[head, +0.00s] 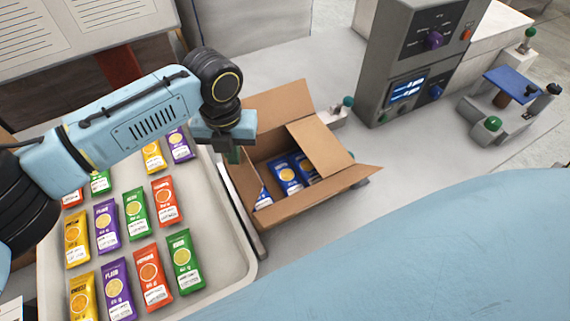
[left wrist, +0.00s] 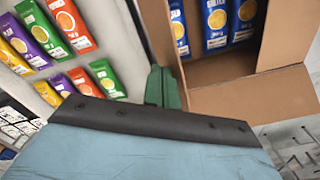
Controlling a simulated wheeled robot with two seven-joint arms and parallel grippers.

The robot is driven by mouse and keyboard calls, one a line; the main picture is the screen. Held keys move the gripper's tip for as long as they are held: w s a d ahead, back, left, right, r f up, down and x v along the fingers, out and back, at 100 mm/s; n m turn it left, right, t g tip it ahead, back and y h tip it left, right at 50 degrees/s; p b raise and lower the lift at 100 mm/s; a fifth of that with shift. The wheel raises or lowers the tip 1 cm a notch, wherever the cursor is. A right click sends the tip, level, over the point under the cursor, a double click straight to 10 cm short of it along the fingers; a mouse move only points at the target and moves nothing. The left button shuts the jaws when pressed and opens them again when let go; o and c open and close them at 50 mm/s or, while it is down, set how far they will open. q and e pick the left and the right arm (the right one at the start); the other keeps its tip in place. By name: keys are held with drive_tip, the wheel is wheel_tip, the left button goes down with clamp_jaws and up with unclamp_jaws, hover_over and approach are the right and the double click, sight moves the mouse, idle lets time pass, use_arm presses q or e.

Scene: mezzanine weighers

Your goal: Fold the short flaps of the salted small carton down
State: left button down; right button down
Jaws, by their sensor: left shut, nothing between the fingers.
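The small carton (head: 285,211) is brown cardboard and stands open on the grey worktop, with blue packets (head: 286,174) inside. One flap (head: 320,148) leans in over part of the opening. The back flap (head: 280,105) stands up, and another flap spreads outward at the right corner. My left gripper (head: 234,155) is at the carton's left edge, its green fingers together and empty. In the left wrist view the shut fingers (left wrist: 162,88) are beside the carton's wall (left wrist: 250,97); I cannot tell whether they touch it. My right gripper is not in view.
A pale tray (head: 222,270) with rows of coloured packets lies left of the carton. A grey weigher console (head: 395,65) stands behind right, with a blue-topped device (head: 512,84) farther right.

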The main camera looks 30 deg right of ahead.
use_arm(q)
drive_tip(key=shift+d+f+b, duration=0.2)
drive_tip(key=shift+d+b, duration=0.15)
drive_tip(key=shift+d, duration=0.3)
drive_tip(key=shift+d+f+b, duration=0.15)
drive_tip(key=shift+d+b, duration=0.2)
drive_tip(key=shift+d, duration=0.7)
drive_tip(key=d+f+b, duration=0.2)
drive_tip(key=b, duration=0.1)
drive_tip(key=shift+d+f, duration=0.15)
drive_tip(key=shift+d, duration=0.05)
